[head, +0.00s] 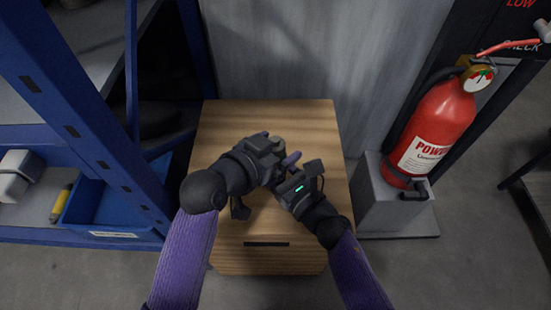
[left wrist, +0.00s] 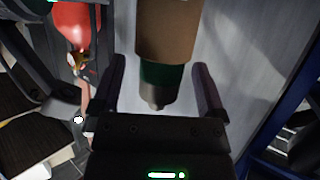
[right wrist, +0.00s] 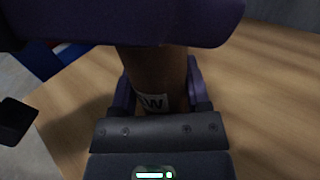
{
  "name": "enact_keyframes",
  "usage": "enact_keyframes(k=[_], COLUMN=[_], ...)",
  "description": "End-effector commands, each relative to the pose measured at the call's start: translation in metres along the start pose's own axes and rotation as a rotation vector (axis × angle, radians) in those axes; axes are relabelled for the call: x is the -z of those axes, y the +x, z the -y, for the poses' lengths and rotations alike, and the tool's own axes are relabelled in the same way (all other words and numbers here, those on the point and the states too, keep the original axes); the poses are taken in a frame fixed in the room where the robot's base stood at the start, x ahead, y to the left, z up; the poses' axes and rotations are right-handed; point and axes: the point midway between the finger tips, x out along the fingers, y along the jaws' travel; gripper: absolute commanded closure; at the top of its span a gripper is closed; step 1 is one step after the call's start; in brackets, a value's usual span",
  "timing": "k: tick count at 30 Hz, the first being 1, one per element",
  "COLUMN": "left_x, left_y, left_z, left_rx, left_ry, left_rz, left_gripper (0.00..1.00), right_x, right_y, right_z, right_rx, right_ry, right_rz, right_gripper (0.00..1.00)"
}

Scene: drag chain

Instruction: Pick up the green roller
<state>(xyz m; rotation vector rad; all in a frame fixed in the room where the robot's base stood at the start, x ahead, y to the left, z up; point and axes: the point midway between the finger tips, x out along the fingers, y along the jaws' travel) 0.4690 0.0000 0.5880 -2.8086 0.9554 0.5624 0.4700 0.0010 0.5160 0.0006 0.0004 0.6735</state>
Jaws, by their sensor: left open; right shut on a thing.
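The roller shows in the left wrist view as a brown cylinder with a dark green band (left wrist: 162,77) and a narrow dark tip. The tip and band lie between the spread purple fingers of my left gripper (left wrist: 158,68), which is open. In the right wrist view the brown body (right wrist: 155,72) with a white label stands between the fingers of my right gripper (right wrist: 160,85), shut on it. A purple finger of my left gripper crosses the top of that view. In the head view both grippers meet above the cabinet and hide the roller.
The wooden cabinet top (head: 225,118) is bare around my grippers. A blue shelf rack (head: 85,130) stands at the left, with a blue bin (head: 105,205) low down. A red fire extinguisher (head: 437,122) stands on a grey block (head: 375,212) at the right. A grey wall is behind.

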Motion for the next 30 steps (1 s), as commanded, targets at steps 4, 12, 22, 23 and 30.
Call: enact_keyframes(k=[4,12,22,23,30], left_x=[-0.0001,-0.0001,-0.0001,-0.0001,0.0012], left_y=[0.0008,0.0004,0.0003,0.0003,0.0000], left_z=[0.0000,0.0002,0.0003,0.0003,0.0004], left_rx=[0.000,0.001,0.001,0.001,0.001], left_ry=[0.001,0.000,0.000,0.000,0.001], left_rz=[0.000,0.000,0.000,0.000,-0.002], left_gripper=[0.07,0.53,1.00,1.00,1.00], right_x=[0.0000,0.0000,0.0000,0.0000,0.0000], right_y=[0.0000,0.0000,0.0000,0.0000,-0.0001], right_z=[0.0001,0.0001,0.0002,0.0002,0.0003], right_rx=[0.000,0.000,0.001,0.001,0.001], right_ry=[0.000,0.000,0.000,0.000,0.000], right_rz=[0.000,0.000,0.000,0.000,0.000], right_gripper=[0.95,0.95,0.95,0.95,0.95])
